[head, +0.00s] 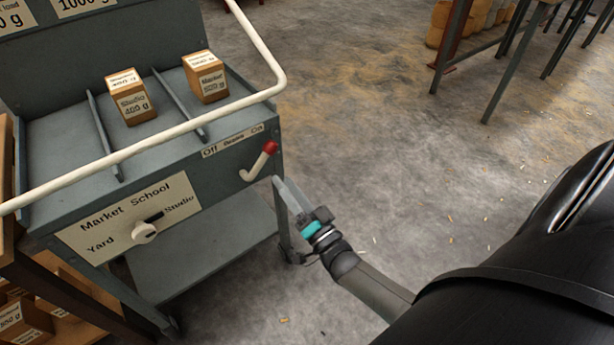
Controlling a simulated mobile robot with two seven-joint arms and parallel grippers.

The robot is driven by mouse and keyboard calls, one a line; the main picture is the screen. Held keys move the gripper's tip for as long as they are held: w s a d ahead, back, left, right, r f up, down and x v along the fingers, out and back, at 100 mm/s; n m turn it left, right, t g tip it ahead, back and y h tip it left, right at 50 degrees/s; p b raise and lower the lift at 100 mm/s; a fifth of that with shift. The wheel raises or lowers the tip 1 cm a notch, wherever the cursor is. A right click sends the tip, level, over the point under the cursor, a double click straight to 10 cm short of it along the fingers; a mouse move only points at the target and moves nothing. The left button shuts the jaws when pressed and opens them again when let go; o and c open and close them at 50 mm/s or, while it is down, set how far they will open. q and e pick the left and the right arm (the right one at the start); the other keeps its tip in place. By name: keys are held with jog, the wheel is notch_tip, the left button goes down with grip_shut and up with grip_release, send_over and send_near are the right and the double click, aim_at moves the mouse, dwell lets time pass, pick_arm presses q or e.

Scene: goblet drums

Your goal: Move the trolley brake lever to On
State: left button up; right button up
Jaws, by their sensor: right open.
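The trolley (150,188) is grey-blue and stands at the left. Its brake lever (256,165) is a white bent rod with a red knob (270,147), on the front panel's right end. The rod rises to the right, and the knob sits just below the word On on the Off–Brake–On label (233,140). My right gripper (279,184) is open and empty. Its fingertips are just below and right of the lever, seemingly apart from it. My left gripper is not in view.
A white push rail (150,142) runs across the trolley's front and right side. Boxes marked 400 g (130,98) and Market (206,78) sit in the tray. A selector knob (145,232) is on the sign below. Open floor lies to the right, with metal tables behind.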

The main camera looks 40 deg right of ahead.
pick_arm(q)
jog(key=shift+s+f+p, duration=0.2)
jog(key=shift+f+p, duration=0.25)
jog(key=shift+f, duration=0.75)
pick_arm(e)
jog(key=v, duration=0.8)
jog(key=shift+s, duration=0.2)
